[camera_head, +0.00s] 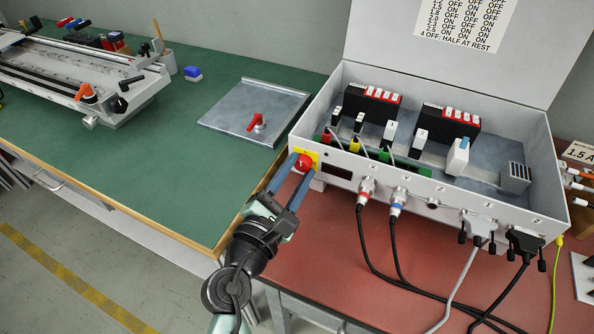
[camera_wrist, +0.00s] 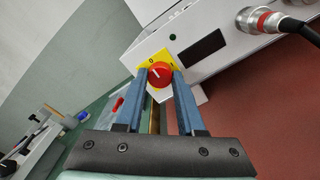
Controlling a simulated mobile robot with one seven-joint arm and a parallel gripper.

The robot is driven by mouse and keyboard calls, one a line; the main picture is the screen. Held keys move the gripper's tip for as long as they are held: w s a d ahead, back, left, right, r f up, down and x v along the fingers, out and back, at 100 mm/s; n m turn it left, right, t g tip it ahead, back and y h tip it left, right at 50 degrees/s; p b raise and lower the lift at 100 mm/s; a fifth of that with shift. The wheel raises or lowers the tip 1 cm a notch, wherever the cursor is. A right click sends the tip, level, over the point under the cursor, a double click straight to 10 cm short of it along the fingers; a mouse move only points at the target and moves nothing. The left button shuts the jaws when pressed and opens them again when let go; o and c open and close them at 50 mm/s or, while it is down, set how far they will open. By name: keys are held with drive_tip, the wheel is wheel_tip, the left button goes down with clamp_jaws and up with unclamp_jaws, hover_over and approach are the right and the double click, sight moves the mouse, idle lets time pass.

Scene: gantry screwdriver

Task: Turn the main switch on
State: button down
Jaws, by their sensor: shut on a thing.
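The main switch is a red round knob (camera_head: 305,162) on a yellow plate (camera_head: 314,156) at the left end of the control box's front panel. In the wrist view the red knob (camera_wrist: 160,74) shows a white mark, and the yellow plate (camera_wrist: 147,63) bears a "0". My gripper (camera_head: 293,168) reaches up to the panel with its two blue fingers on either side of the knob. In the wrist view my gripper (camera_wrist: 160,80) is shut on the knob, a fingertip at its left and right. The fingertips partly cover the plate, and its other marking is hard to read.
The open grey control box (camera_head: 440,195) stands on a red table (camera_head: 330,240), with several cables plugged into its front. A metal plate with a red lever (camera_head: 256,122) lies on the green bench (camera_head: 170,190). A linear rail machine (camera_head: 80,75) stands at the far left.

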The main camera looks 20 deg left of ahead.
drive_tip(key=shift+f, duration=0.1)
drive_tip(key=m+b, duration=0.1)
drive_tip(key=m, duration=0.3)
drive_tip(key=shift+b, duration=0.35)
drive_tip(key=m+b, duration=0.2)
drive_tip(key=m, duration=0.2)
drive_tip(key=shift+f+m, duration=0.15)
drive_tip(key=shift+m, duration=0.15)
drive_tip(key=m+b, duration=0.3)
drive_tip(key=m, duration=0.2)
drive_tip(key=shift+m+b, duration=1.1)
drive_tip(key=shift+m, duration=0.9)
drive_tip(key=c, duration=0.5)
unclamp_jaws()
